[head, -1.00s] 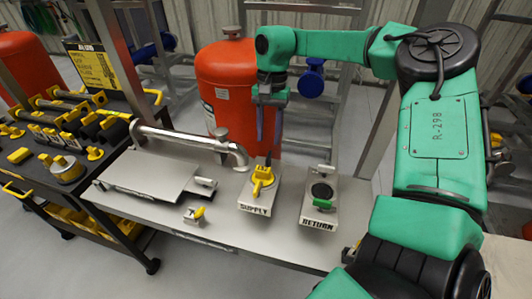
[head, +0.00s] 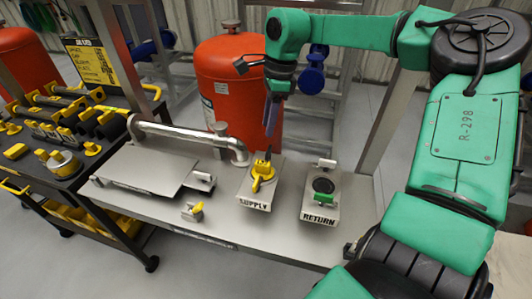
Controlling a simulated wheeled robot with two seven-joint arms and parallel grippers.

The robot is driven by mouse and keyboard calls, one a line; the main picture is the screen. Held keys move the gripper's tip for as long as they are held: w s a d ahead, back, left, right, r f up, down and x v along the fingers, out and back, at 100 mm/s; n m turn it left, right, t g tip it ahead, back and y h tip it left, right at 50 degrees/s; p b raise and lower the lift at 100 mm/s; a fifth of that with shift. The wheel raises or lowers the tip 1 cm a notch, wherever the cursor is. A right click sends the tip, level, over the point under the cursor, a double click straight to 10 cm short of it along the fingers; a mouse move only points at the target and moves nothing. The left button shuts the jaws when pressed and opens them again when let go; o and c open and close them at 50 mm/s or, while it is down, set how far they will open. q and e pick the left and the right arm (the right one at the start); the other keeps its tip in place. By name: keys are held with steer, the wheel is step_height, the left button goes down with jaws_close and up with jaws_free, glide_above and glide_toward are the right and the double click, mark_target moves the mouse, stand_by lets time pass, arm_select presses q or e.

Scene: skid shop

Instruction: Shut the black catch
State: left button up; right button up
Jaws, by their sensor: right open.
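The SUPPLY block (head: 255,203) stands on the metal bench with a yellow handle (head: 263,172) on top. Beside it on the right is the RETURN block (head: 320,210), with a black round part (head: 323,185), a green handle (head: 324,198) and a pale tab at its back. I cannot tell for certain which part is the black catch. My right gripper (head: 269,140) points down just above and behind the yellow handle, open and holding nothing that I can see. Its fingers are seen nearly edge-on, so contact is unclear. My left gripper is not in view.
A red tank (head: 225,85) stands close behind the bench (head: 290,240). A bent metal pipe (head: 185,138) and a flat plate (head: 150,168) are on the left. A small yellow-levered fitting (head: 193,211) sits near the front edge. A black tool cart (head: 60,200) adjoins at left.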

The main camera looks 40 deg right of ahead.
steer(key=shift+r+m, duration=0.1)
steer(key=shift+m, duration=1.3)
steer(key=shift+r+m+h, duration=0.3)
steer(key=shift+r+m, duration=0.05)
steer(key=shift+m, duration=0.75)
